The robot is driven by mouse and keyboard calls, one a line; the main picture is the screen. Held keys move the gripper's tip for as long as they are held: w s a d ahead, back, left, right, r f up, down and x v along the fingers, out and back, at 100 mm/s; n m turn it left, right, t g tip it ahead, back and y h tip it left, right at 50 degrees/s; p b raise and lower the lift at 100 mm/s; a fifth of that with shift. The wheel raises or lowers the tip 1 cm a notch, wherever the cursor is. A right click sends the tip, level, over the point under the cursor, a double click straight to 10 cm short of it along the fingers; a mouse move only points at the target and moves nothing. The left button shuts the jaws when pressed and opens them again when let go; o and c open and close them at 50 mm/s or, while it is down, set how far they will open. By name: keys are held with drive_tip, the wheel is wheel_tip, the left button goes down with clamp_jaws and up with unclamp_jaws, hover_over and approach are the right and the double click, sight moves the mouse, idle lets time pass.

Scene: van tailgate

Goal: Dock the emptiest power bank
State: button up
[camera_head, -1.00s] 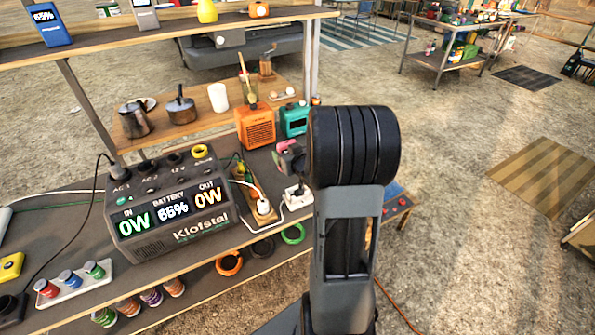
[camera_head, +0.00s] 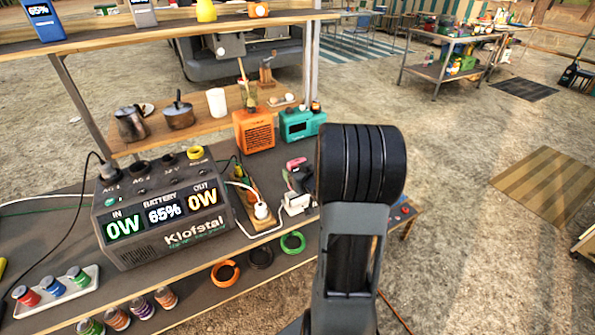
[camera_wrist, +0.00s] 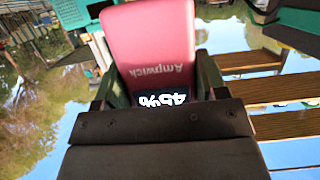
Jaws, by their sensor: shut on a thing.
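My gripper (camera_wrist: 155,100) is shut on a pink-red power bank (camera_wrist: 150,42) marked Ampwick; its upside-down display seems to read 45%. In the head view the pink power bank (camera_head: 296,163) shows small beside my arm, above the bench near a white plug; the fingers (camera_head: 301,180) are partly hidden by the arm. A blue power bank (camera_head: 42,18) reading 65% stands on the top shelf at upper left. A grey power bank (camera_head: 142,12) stands to its right, its display unreadable. I cannot tell which thing is the dock.
The Klofstal power station (camera_head: 160,215) shows IN 0W, BATTERY 65%, OUT 0W. A power strip (camera_head: 258,212) with a white plug lies to its right. An orange radio (camera_head: 254,130) and a teal device (camera_head: 300,123) stand behind.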

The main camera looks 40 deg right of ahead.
drive_tip(key=shift+f+b, duration=2.35)
drive_tip(key=shift+f, duration=0.7)
drive_tip(key=o, duration=1.1)
drive_tip(key=shift+s, duration=0.1)
drive_tip(key=shift+s+r, duration=0.15)
drive_tip(key=shift+s, duration=0.2)
drive_tip(key=shift+b+v, duration=3.05)
drive_tip(key=shift+v, duration=3.35)
